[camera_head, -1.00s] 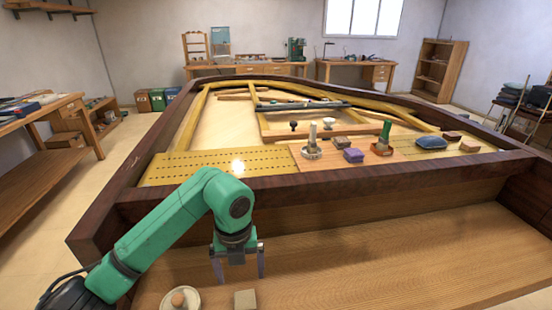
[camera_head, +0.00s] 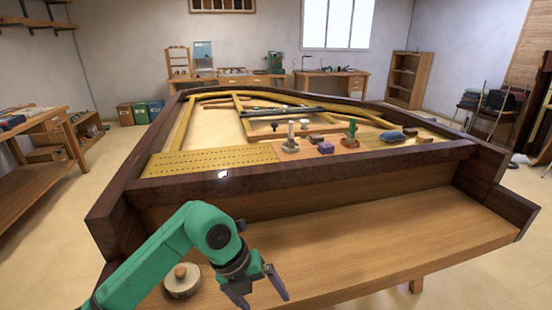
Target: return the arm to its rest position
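My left gripper (camera_head: 260,288) is at the end of the green arm that comes in from the lower left. Its two fingers are apart, with nothing seen between them. It is low over the front wooden shelf of the piano case (camera_head: 370,238), near the shelf's front edge. My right gripper is not in view.
A round pale dish with a wooden knob (camera_head: 182,279) sits on the shelf beside my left arm. Behind the dark front rail (camera_head: 310,172) are a white candle-like stick (camera_head: 291,132), a purple block (camera_head: 326,148), a green-handled tool (camera_head: 351,130) and a blue pad (camera_head: 392,136). The shelf's right part is clear.

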